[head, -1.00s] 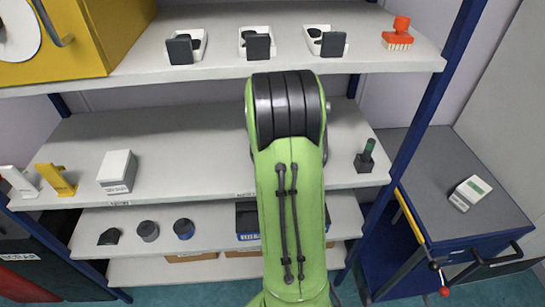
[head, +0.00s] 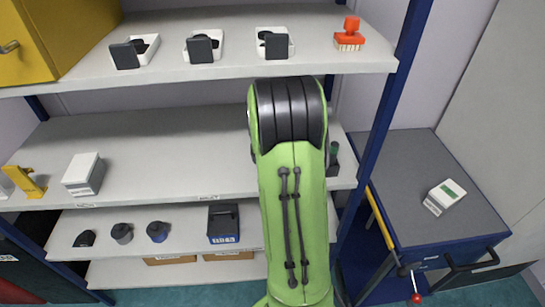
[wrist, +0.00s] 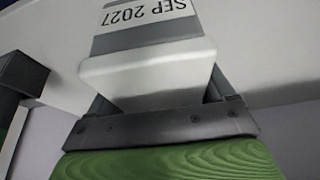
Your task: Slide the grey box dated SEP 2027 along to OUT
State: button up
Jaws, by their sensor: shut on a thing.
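A box labelled SEP 2027 (wrist: 150,62) fills the middle of the wrist view, with a pale near face, a grey band and a white label that reads upside down. My gripper (wrist: 155,100) is shut on it, with dark finger parts at both sides of the box. In the head view my green arm hides my gripper and this box. Small tags sit on the middle shelf's front edge, one at left (head: 86,205) and one near the middle (head: 208,197); I cannot read which is OUT.
Another white-topped grey box (head: 84,174) and a yellow item (head: 27,182) stand at the middle shelf's left. A dark item with a green top (head: 333,158) stands at its right, partly behind my arm. The shelf between is clear. A blue post (head: 383,110) bounds the right.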

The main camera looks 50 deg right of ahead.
jog(key=o, duration=1.3)
jog(key=shift+r, duration=0.1)
jog(key=p+v, duration=0.1)
jog(key=v, duration=0.6)
jog(key=shift+a+r, duration=0.1)
jog(key=shift+r, duration=0.1)
